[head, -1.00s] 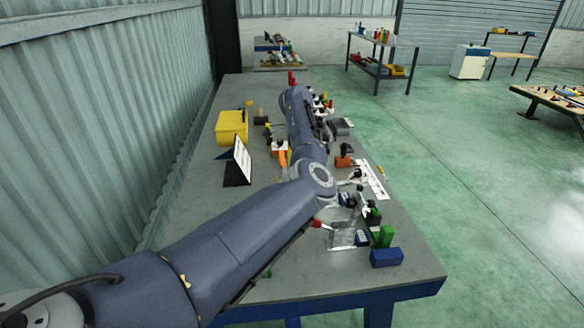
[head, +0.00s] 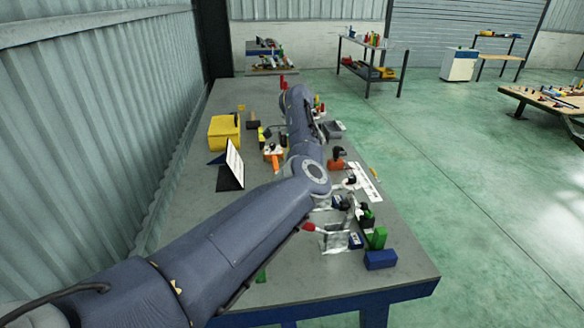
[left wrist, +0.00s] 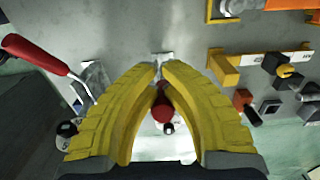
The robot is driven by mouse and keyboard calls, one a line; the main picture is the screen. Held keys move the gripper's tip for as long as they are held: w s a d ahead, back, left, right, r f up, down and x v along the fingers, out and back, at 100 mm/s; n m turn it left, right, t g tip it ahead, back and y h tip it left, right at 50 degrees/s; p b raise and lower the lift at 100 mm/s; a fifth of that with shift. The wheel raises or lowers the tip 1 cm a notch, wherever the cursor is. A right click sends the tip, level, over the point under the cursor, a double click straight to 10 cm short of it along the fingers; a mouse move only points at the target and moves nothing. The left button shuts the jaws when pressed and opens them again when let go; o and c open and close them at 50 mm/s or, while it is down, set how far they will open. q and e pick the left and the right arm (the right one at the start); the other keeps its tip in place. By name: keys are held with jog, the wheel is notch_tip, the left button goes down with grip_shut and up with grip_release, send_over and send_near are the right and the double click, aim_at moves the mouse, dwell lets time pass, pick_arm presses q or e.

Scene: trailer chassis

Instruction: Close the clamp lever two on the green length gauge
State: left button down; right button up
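My left arm reaches over the bench in the head view and hides its gripper there. In the left wrist view my left gripper (left wrist: 159,68) has its two yellow fingers bowed, with their tips drawn almost together. A red-tipped part (left wrist: 163,110) shows between the fingers; I cannot tell whether they touch it. A lever with a red handle (left wrist: 35,52) stands apart on the left. In the head view a red lever handle (head: 312,227) shows beside the metal fixture. A green block (head: 376,238) stands near it; I cannot tell whether it is the length gauge. My right gripper is out of view.
A blue block (head: 380,259) sits near the bench's front right corner. A yellow box (head: 223,132) and a tilted panel (head: 232,165) stand left of my arm. An orange tool (head: 337,163) lies to the right of it. The bench front (head: 300,285) is mostly clear.

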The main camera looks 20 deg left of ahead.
pick_arm(q)
jog(key=shift+w+d+r, duration=0.2)
jog(key=shift+w+d, duration=0.15)
jog(key=shift+d, duration=0.15)
jog(key=shift+w+d, duration=0.1)
jog(key=shift+d, duration=0.05)
jog(key=shift+w+d+r, duration=0.2)
jog(key=shift+w+d, duration=0.3)
jog(key=shift+d, duration=0.3)
jog(key=shift+a+r, duration=0.1)
jog(key=shift+r, duration=3.9)
